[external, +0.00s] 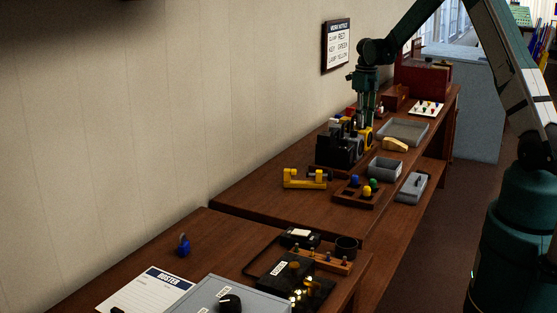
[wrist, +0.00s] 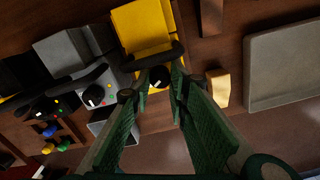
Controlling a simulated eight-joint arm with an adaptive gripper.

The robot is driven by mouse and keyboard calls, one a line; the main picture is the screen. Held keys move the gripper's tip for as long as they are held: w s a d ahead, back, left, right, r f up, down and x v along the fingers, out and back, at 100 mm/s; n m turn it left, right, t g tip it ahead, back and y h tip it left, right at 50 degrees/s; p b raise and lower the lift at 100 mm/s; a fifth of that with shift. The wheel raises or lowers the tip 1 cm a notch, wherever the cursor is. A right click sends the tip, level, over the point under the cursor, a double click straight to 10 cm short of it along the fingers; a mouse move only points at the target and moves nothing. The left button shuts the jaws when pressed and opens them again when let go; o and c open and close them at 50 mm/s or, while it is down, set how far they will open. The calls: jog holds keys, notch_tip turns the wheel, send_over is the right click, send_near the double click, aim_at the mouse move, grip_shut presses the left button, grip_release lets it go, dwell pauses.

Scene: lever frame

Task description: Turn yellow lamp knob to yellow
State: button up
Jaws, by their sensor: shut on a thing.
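The yellow lamp unit (external: 369,139) stands at the right end of a row of dark units on the far bench. In the wrist view the yellow lamp (wrist: 145,30) is at top centre, with its black knob (wrist: 159,77) on the side toward me. The knob has a small light pointer mark. My gripper (wrist: 161,74) has its two green fingers on either side of the knob and is shut on it. In the external view my gripper (external: 368,118) reaches down at the lamp, and the knob contact is too small to make out.
A grey unit with a dial (wrist: 82,70) sits close left of the lamp. A yellow block (external: 395,145), a grey tray (external: 428,128) and a grey bin (external: 385,169) lie nearby. A wall notice (external: 337,46) lists colours.

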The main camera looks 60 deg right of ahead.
jog(key=shift+n, duration=0.4)
jog(key=o, duration=0.9)
jog(key=shift+r, duration=0.15)
notch_tip(320, 180, up, 12)
jog(key=shift+f, duration=0.1)
dwell(0.3)
